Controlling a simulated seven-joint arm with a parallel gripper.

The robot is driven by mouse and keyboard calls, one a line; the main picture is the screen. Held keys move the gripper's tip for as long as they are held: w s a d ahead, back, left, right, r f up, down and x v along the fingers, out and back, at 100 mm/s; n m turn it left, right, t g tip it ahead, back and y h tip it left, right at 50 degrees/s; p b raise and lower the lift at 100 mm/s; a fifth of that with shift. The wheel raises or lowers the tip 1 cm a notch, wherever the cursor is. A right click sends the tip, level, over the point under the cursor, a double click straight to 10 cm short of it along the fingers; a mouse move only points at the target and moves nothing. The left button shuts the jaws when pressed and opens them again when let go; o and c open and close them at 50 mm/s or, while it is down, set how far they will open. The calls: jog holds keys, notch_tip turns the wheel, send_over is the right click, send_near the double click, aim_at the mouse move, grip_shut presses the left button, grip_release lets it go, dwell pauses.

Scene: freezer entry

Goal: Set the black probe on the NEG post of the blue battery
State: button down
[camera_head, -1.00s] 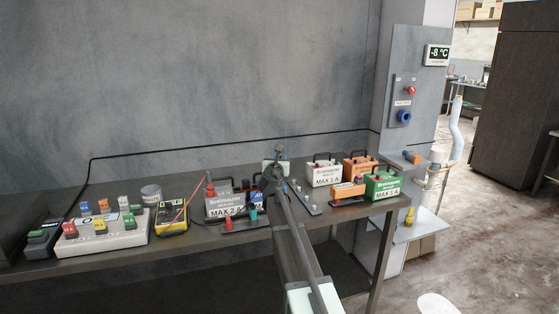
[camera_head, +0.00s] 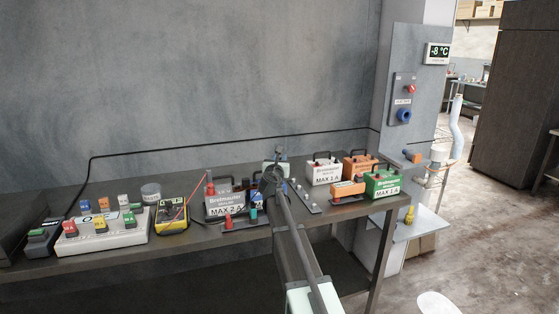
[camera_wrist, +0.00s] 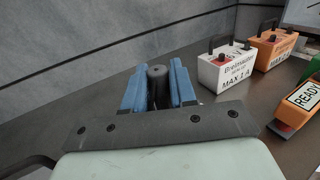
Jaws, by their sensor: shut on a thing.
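My gripper (camera_wrist: 158,86) has blue fingers and is shut on a black cylindrical probe (camera_wrist: 157,74), which stands upright between them in the wrist view. In the head view my gripper (camera_head: 272,178) is above the bench, right of a grey battery (camera_head: 224,198) marked MAX 2 A. The probe's tip is hidden. A red probe (camera_head: 210,188) stands at the grey battery's left side. A small blue item (camera_head: 257,197) shows beside my gripper. I cannot tell whether it is part of the blue battery, and I see no NEG post clearly.
A yellow meter (camera_head: 172,217) with red and black leads lies left of the grey battery. A white battery (camera_head: 324,172), an orange battery (camera_head: 361,167) and a green battery (camera_head: 383,184) stand to the right. A white panel with coloured blocks (camera_head: 100,236) is at left.

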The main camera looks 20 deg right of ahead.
jog(key=shift+f, duration=0.85)
jog(key=c, duration=0.8)
grip_release()
jog(key=v, duration=1.3)
jog(key=shift+s+a, duration=0.2)
jog(key=shift+s, duration=0.15)
